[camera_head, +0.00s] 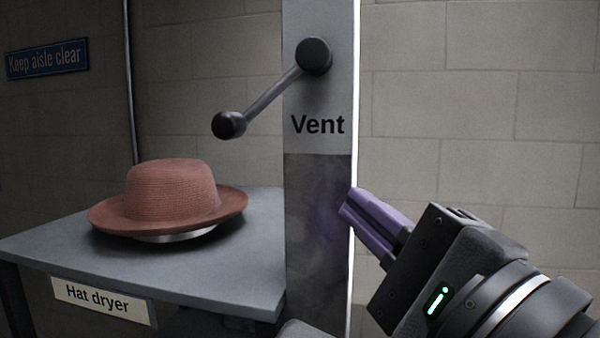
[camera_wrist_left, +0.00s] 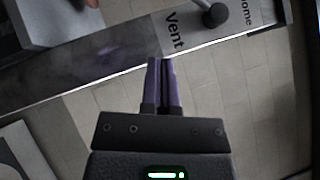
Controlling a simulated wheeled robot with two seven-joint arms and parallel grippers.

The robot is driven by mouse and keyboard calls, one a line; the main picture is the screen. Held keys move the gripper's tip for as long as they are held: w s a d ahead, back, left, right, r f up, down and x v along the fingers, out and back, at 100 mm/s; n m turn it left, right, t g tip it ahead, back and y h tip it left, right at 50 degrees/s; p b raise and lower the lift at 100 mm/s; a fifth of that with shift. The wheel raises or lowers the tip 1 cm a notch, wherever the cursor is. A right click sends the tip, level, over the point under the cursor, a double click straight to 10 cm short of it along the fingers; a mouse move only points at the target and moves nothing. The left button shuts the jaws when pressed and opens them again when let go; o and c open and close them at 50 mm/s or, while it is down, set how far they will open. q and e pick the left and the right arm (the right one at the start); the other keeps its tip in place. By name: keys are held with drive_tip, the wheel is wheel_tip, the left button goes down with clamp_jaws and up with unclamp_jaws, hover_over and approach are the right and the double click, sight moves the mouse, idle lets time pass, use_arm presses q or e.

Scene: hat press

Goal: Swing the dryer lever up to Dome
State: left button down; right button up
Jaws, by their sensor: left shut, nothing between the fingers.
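The dryer lever (camera_head: 272,92) is a grey rod on a grey post (camera_head: 318,220). It runs from a black hub near the post's top down and left to a black knob (camera_head: 229,125). The word "Vent" is on the post below the hub. In the left wrist view a black round part of the lever (camera_wrist_left: 215,14) shows between "Vent" and a partly cut-off word ending in "ome" (camera_wrist_left: 247,12). My left gripper (camera_head: 352,208) has purple fingers, shut and empty, at the post's right edge, below and right of the lever. I cannot tell whether they touch the post.
A reddish-brown brimmed hat (camera_head: 170,195) sits on a metal support on a grey table (camera_head: 240,265) labelled "Hat dryer", left of the post. A block wall (camera_head: 480,100) stands behind. The space around the knob, above the hat, looks clear.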

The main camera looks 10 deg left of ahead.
sight(243, 132)
use_arm(q)
drive_tip(key=w+a+r+b, duration=0.2)
drive_tip(key=w+a+r, duration=0.2)
drive_tip(key=a, duration=0.6)
drive_tip(key=shift+w+a+b, duration=0.15)
drive_tip(key=shift+w+b, duration=0.15)
drive_tip(key=shift+w, duration=0.9)
use_arm(e)
drive_tip(key=f, duration=0.1)
drive_tip(key=a+f, duration=0.1)
drive_tip(key=f, duration=0.2)
drive_tip(key=shift+s+a+f, duration=0.1)
drive_tip(key=shift+s+a, duration=0.05)
drive_tip(key=shift+a, duration=0.2)
drive_tip(key=shift+d, duration=0.1)
